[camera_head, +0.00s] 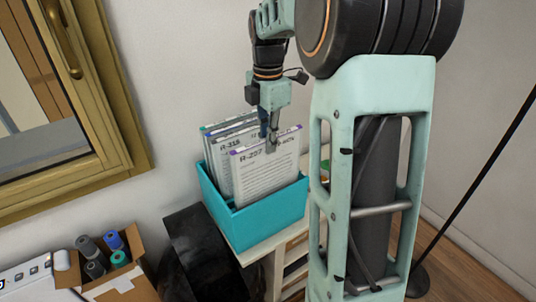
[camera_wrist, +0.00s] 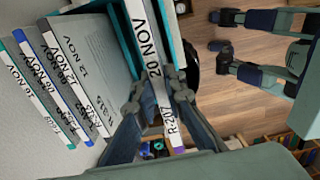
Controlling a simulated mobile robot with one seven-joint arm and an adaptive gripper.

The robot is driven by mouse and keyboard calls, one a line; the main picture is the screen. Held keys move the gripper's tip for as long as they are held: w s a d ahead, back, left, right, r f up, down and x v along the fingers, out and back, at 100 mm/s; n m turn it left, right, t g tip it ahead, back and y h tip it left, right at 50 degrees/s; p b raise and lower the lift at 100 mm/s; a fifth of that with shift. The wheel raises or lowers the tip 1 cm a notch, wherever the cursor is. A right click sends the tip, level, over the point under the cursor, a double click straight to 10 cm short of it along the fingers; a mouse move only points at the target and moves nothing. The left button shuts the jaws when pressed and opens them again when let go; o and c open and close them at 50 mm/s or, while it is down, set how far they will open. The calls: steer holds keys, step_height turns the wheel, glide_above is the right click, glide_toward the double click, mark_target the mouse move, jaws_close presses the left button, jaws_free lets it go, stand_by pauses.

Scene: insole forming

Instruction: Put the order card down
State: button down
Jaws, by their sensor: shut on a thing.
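The order card (camera_head: 262,178), marked R-207, stands upright at the front of a teal box (camera_head: 262,219). Its lower edge is hidden behind the box's front wall, so I cannot tell whether it touches the bottom. My gripper (camera_head: 269,143) is shut on the card's top edge from above. In the wrist view the card's top edge (camera_wrist: 153,68) reads 20 NOV and R-207, between the two fingers of my gripper (camera_wrist: 158,100).
Several other cards (camera_wrist: 60,80) stand behind it in the box. The box sits on a light shelf unit (camera_head: 247,256) by the wall. A framed window (camera_head: 110,90) is above.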

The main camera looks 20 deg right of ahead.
steer(key=shift+f, duration=2.15)
steer(key=shift+f, duration=0.25)
steer(key=c, duration=2)
jaws_free()
steer(key=shift+r, duration=0.1)
step_height(320, 180, up, 12)
steer(key=shift+r, duration=0.15)
